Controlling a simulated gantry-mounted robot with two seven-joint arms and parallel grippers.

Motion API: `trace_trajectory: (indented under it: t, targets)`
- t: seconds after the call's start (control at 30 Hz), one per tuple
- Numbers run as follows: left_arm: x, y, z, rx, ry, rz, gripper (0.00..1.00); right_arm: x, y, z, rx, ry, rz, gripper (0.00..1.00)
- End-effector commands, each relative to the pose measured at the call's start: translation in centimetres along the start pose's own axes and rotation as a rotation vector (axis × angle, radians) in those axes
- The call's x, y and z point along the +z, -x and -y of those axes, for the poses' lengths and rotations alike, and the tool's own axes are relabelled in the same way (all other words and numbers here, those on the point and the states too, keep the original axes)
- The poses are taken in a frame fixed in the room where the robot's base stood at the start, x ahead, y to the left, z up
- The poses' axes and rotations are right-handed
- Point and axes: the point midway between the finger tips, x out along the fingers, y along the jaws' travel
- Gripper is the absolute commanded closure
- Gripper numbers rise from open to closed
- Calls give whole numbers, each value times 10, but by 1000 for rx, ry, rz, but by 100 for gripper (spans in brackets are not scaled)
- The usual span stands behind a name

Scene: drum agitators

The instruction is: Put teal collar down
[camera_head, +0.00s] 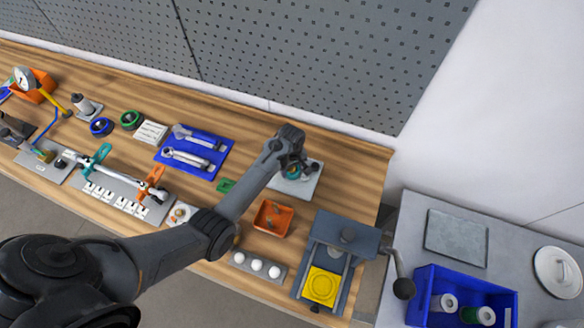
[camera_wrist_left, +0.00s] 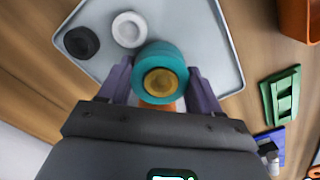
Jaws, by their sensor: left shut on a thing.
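The teal collar (camera_wrist_left: 146,58) is a thick ring between the two fingers of my left gripper (camera_wrist_left: 160,80) in the left wrist view. A brass-coloured round piece (camera_wrist_left: 159,82) shows in the middle of the ring, with a bit of orange below it. In the head view my left gripper (camera_head: 293,166) is over a pale grey tray (camera_head: 308,184), and a little teal (camera_head: 291,173) shows under it. The tray also fills the middle of the left wrist view (camera_wrist_left: 205,35). Whether the collar touches the tray is hidden. My right gripper is not in view.
A white disc (camera_wrist_left: 129,29) and a black disc (camera_wrist_left: 81,42) lie on the tray beside the collar. Near it are a green part (camera_head: 226,185), an orange bin (camera_head: 273,218), a blue wrench tray (camera_head: 217,157) and a press (camera_head: 345,236). Bare wood lies right of the tray.

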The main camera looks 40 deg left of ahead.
Motion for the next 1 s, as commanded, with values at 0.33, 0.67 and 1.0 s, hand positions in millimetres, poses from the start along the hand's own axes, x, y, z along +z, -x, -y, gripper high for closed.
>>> trace_trajectory:
  t: [0.33, 0.67, 1.0]
  targets:
    - [0, -2, 0, 0, 0, -1, 82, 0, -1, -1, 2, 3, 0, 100]
    - [0, -3, 0, 0, 0, 0, 11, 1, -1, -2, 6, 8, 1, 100]
    - [0, 10, 0, 1, 0, -1, 11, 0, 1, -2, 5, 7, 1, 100]
